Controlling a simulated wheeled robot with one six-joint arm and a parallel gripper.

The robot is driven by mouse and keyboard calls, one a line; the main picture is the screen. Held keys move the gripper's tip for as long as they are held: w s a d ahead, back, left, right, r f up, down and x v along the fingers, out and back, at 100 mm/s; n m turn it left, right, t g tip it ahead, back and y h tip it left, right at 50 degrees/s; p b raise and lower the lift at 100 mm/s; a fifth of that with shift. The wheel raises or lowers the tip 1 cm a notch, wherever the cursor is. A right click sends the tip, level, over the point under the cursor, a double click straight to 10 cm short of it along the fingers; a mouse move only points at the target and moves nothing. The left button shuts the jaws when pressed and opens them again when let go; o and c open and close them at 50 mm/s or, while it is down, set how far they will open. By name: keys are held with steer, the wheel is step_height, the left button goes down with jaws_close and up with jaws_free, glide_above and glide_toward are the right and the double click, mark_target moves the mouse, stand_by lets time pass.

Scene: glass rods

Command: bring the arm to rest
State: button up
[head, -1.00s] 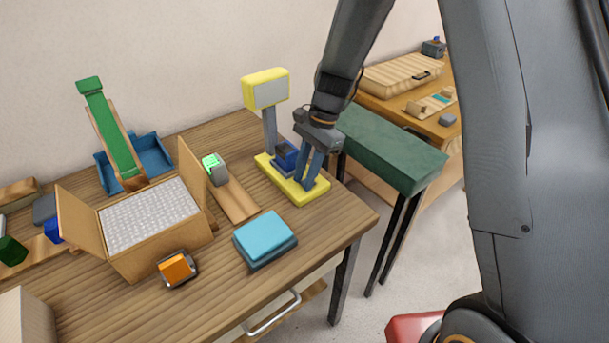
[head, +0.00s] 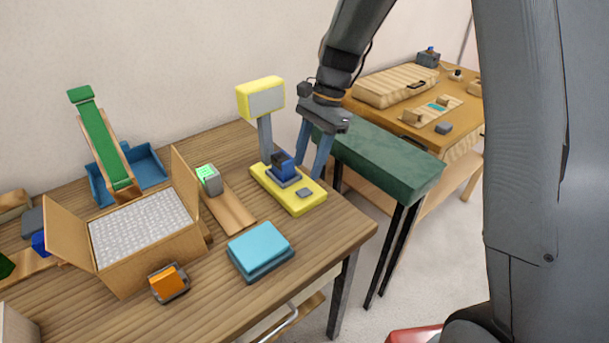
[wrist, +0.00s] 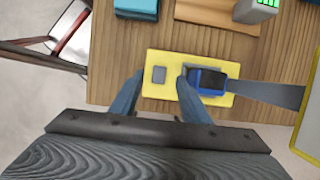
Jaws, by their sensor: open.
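My gripper (head: 313,152) hangs above the yellow scale-like stand (head: 291,198) on the wooden table, its two fingers spread apart with nothing held. A dark blue block (head: 282,165) sits on the stand's small plate, and a grey pad (head: 304,193) lies near its front end. In the wrist view the fingers (wrist: 157,88) point toward the yellow base (wrist: 160,65). One finger overlaps the edge of the blue block (wrist: 208,80) there; whether they touch, I cannot tell.
A yellow-framed display (head: 262,98) rises on a post behind the stand. A green bench (head: 385,165) stands close right of the table. An open box (head: 150,250), a cyan block (head: 260,248) and an orange block (head: 169,282) lie to the left.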

steer(key=shift+w+d+r, duration=0.1)
steer(key=shift+d+r, duration=0.05)
steer(key=shift+r, duration=0.3)
